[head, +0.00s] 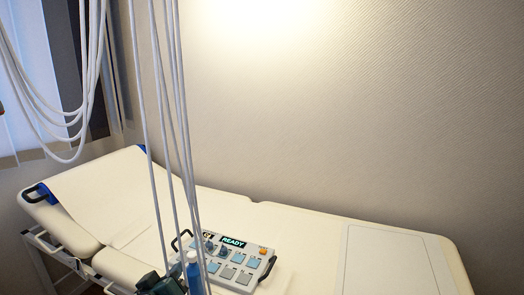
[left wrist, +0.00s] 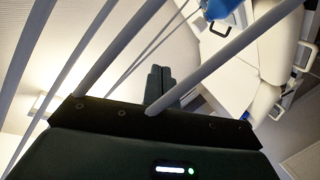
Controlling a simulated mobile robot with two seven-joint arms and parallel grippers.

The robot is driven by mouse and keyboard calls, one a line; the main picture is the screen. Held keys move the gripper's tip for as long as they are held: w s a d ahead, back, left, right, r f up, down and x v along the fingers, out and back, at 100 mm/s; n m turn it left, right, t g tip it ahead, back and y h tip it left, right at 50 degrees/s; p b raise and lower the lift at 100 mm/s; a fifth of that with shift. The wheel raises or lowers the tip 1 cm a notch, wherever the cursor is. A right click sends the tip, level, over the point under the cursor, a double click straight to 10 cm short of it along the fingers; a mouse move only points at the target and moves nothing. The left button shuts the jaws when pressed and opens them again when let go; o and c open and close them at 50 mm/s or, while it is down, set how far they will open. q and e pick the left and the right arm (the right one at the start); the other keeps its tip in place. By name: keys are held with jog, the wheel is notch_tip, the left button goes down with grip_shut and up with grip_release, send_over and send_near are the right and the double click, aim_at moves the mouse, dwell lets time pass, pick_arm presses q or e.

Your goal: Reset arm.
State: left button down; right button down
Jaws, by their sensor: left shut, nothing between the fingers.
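My left gripper (head: 160,283) is at the bottom of the head view, dark and partly cut off by the frame edge. It is low in front of the bed, left of the control panel. In the left wrist view its two dark fingers (left wrist: 158,84) are together with nothing between them. Several pale cables hang close in front of the gripper in the head view and cross the left wrist view. My right gripper is in neither view.
A cream examination bed (head: 310,235) stands along the wall. A control panel (head: 229,262) with a READY display lies on it. A blue object (head: 193,270), unclear in kind, is right beside my left gripper. Looped cables (head: 85,100) hang at the upper left.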

pick_arm(q)
jog(key=s+d+f+m+g, duration=0.2)
jog(key=s+f+m, duration=0.2)
jog(key=s+f, duration=0.5)
jog(key=s+d+f+m+g+h, duration=0.1)
jog(key=s+d+f+m+g, duration=0.2)
jog(key=s+f, duration=0.6)
jog(key=s+m, duration=0.1)
jog(key=s, duration=0.5)
jog(key=shift+s+d, duration=0.15)
jog(key=shift+s, duration=0.25)
jog(key=shift+s+f, duration=0.1)
